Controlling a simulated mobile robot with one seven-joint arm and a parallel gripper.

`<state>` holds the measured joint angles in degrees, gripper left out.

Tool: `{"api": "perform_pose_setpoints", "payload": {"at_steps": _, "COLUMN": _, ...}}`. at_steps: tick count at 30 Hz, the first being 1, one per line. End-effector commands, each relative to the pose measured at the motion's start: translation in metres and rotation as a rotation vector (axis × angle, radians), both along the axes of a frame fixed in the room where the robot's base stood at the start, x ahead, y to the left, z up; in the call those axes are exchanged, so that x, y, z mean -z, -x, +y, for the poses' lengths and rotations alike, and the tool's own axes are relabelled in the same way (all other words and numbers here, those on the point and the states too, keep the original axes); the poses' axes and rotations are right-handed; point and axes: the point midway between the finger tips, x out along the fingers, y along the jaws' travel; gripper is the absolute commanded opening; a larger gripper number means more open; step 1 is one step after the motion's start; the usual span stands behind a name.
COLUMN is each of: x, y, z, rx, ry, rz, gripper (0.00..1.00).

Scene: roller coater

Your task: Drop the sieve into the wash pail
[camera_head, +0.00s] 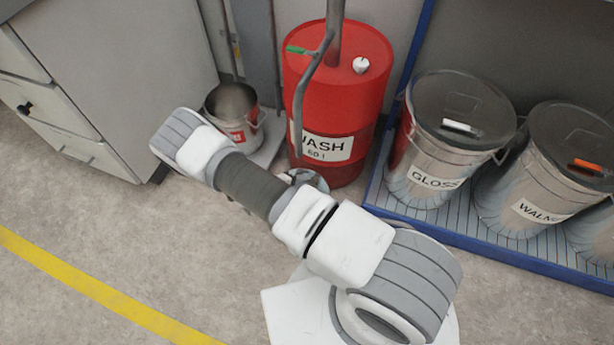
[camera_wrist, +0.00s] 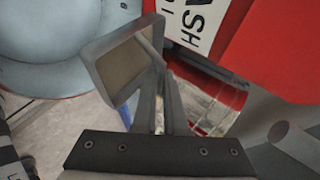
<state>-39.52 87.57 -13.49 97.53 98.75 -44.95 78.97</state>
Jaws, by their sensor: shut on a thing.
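The wash pail (camera_head: 237,112) is an open metal pail with a red label, upright on a light base, left of the red drum in the head view. In the wrist view my gripper (camera_wrist: 160,75) is shut on the sieve (camera_wrist: 100,84), a grey rectangular frame with a beige-looking inside. The sieve is tilted and in the air, in front of the drum's label. In the head view my arm hides the sieve and most of my gripper. I cannot make out the pail in the wrist view.
The red WASH drum (camera_head: 340,95) stands right of the pail, with a grey pipe rising over it. The GLOSS tin (camera_head: 430,150) and WALNUT tin (camera_head: 540,185) stand in a blue-edged tray (camera_head: 480,245). A cabinet (camera_head: 110,70) is at left. Floor is open at lower left.

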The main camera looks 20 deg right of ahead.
Motion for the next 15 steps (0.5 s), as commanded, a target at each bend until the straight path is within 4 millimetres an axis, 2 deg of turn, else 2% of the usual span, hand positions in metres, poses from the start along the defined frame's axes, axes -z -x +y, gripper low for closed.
{"api": "perform_pose_setpoints", "payload": {"at_steps": 1, "x": 0.0075, "y": -0.0001, "z": -0.0001, "rx": -0.001, "ry": 0.001, "rz": 0.0, "gripper": 0.0}}
{"api": "perform_pose_setpoints", "payload": {"at_steps": 3, "x": 0.0106, "y": 0.0001, "z": -0.0002, "rx": -0.001, "ry": 0.001, "rz": 0.0, "gripper": 0.0}}
{"api": "perform_pose_setpoints", "payload": {"at_steps": 11, "x": 0.0105, "y": 0.0, "z": -0.0002, "rx": 0.0, "ry": 0.0, "rz": 0.0, "gripper": 0.0}}
{"api": "perform_pose_setpoints", "payload": {"at_steps": 12, "x": 0.0105, "y": 0.0001, "z": -0.0001, "rx": 0.0, "ry": 0.0, "rz": 0.0, "gripper": 0.12}}
{"api": "perform_pose_setpoints", "payload": {"at_steps": 15, "x": 0.0105, "y": 0.0001, "z": -0.0001, "rx": 0.0, "ry": 0.0, "rz": 0.0, "gripper": 0.3}}
